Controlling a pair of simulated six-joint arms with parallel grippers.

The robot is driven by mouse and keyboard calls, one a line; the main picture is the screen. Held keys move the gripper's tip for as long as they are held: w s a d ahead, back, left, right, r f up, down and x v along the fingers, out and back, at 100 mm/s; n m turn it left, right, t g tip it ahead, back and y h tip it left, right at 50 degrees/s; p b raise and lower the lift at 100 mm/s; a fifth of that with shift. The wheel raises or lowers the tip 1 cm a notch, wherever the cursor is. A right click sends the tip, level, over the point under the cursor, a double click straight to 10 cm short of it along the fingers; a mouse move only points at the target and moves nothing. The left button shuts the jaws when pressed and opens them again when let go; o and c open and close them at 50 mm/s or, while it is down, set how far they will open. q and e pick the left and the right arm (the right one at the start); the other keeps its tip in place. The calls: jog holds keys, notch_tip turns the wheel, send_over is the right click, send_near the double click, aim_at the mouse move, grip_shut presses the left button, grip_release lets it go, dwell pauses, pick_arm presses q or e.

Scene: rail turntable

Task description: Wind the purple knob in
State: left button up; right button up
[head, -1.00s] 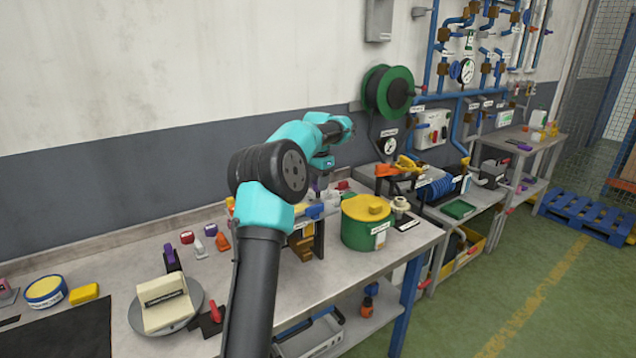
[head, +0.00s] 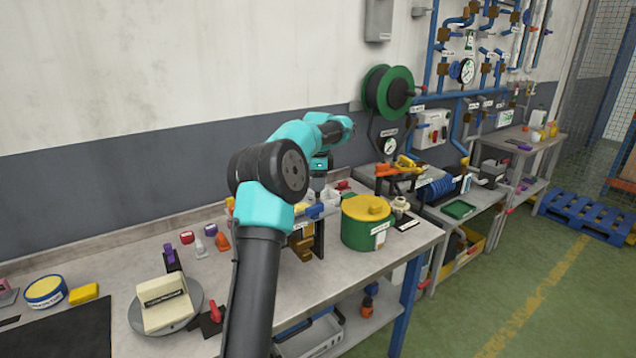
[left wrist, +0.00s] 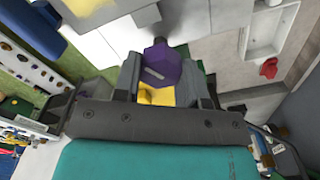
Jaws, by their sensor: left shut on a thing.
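The purple knob (left wrist: 160,64) shows in the left wrist view, with a pale line on its face. It sits between the two fingers of my left gripper (left wrist: 165,82), which is shut on it. In the head view my left gripper (head: 319,178) points down over the back of the bench, behind the arm's elbow. The knob is hidden or too small to make out there. A yellow part (left wrist: 157,96) shows just below the knob in the left wrist view. My right gripper is not in view.
A green pot with a yellow lid (head: 366,222) stands right of the gripper. A brown block stack (head: 302,246) is in front of it. A round turntable (head: 190,322) carries a cream block at the left.

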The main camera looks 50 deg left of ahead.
pick_arm(q)
jog(key=shift+r, duration=0.1)
jog(key=o, duration=0.9)
